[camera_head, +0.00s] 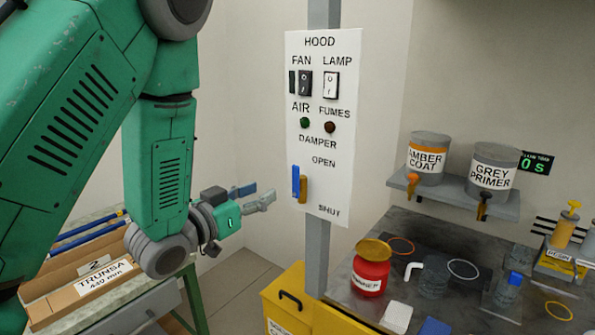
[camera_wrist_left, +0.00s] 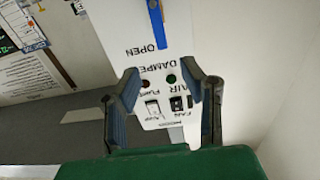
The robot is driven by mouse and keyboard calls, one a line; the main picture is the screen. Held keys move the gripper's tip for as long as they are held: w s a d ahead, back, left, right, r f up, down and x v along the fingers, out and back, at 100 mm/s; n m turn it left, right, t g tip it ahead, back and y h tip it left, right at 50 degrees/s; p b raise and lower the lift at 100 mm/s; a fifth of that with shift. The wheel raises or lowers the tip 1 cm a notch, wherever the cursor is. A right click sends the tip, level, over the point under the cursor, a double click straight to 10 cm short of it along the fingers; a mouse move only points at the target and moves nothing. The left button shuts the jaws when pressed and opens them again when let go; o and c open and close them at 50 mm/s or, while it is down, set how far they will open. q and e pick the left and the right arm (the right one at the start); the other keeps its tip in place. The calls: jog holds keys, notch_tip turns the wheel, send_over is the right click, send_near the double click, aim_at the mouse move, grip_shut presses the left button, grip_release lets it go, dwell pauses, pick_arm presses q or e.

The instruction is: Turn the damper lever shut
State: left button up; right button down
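The damper lever (camera_head: 295,182) is a blue upright bar beside a brass-coloured piece on the white hood panel (camera_head: 340,190). It stands left of the labels, with OPEN above and SHUT lower right. In the left wrist view the lever (camera_wrist_left: 157,26) shows at the top, with the panel upside down. My left gripper (camera_head: 262,194) is left of the lever and apart from it, its fingers spread and empty. In the wrist view its fingers (camera_wrist_left: 165,92) frame the switches and lights, not the lever. My right gripper is out of view.
Fan and lamp switches (camera_head: 331,85) sit higher on the panel, above green and dark red lights. A yellow bin (camera_head: 290,300) stands below. The bench on the right holds a red jar (camera_head: 371,268) and several small items. A shelf carries two cans (camera_head: 429,158).

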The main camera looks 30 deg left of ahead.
aim_at(294, 175)
pick_arm(q)
jog(key=w, duration=0.4)
jog(key=w+p, duration=0.1)
jog(key=w, duration=0.3)
jog(key=w+p, duration=0.1)
jog(key=w, duration=0.3)
jog(key=shift+w+d+f, duration=0.15)
jog(key=shift+w+d, duration=0.05)
jog(key=shift+d, duration=0.2)
grip_shut()
